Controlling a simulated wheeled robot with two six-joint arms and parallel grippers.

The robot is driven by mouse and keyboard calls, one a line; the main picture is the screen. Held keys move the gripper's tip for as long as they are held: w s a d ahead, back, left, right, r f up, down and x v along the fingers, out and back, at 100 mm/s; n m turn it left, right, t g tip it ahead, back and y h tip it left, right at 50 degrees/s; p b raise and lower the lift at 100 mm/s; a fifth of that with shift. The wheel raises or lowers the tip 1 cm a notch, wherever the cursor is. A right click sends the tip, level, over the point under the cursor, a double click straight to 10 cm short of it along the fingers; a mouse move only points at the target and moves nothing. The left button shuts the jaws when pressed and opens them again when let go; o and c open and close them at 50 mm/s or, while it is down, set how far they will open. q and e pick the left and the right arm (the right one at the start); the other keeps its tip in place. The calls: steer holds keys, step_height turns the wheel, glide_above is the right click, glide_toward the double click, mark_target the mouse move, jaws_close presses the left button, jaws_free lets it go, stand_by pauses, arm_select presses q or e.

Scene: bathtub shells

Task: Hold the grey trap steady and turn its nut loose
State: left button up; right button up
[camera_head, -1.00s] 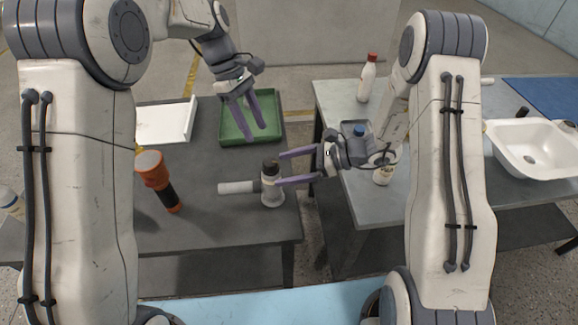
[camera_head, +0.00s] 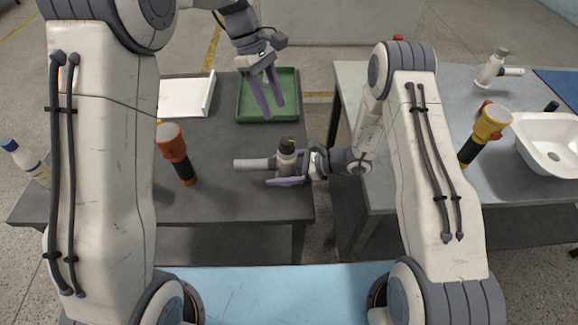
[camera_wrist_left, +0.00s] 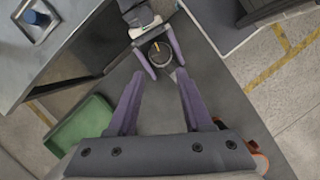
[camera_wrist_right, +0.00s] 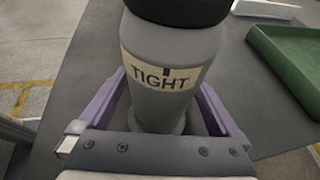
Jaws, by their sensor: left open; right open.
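The grey trap (camera_head: 287,166) stands upright on the dark table, its pale side pipe (camera_head: 252,164) pointing left. Its dark nut (camera_wrist_right: 180,8) is on top, cut off by the right wrist view's edge. A label on the body reads "TIGHT" (camera_wrist_right: 165,78). My right gripper (camera_head: 287,180) is open, with a finger on each side of the trap's body below the nut; I cannot tell whether they touch it. My left gripper (camera_head: 269,97) is open and empty, above and behind the trap, fingers pointing down.
An orange torch (camera_head: 172,145) stands left of the trap. A green tray (camera_head: 290,112) and a white tray (camera_head: 185,98) lie at the back. The right table holds a yellow torch (camera_head: 490,122), another trap-like fitting (camera_head: 493,70) and a white basin (camera_head: 550,145). A gap separates the tables.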

mark_target(287, 140)
steer(key=shift+a, duration=0.15)
arm_select(q)
steer(key=shift+o, duration=0.3)
arm_select(e)
jaws_close()
arm_select(q)
steer(key=o, duration=0.4)
steer(key=shift+c, duration=0.2)
steer(key=s+d+r+n+t+y, duration=0.2)
steer(key=s+d+r+n+y, duration=0.1)
steer(key=f, duration=1.2)
steer(key=shift+w+d, duration=0.15)
steer(key=shift+w, duration=0.1)
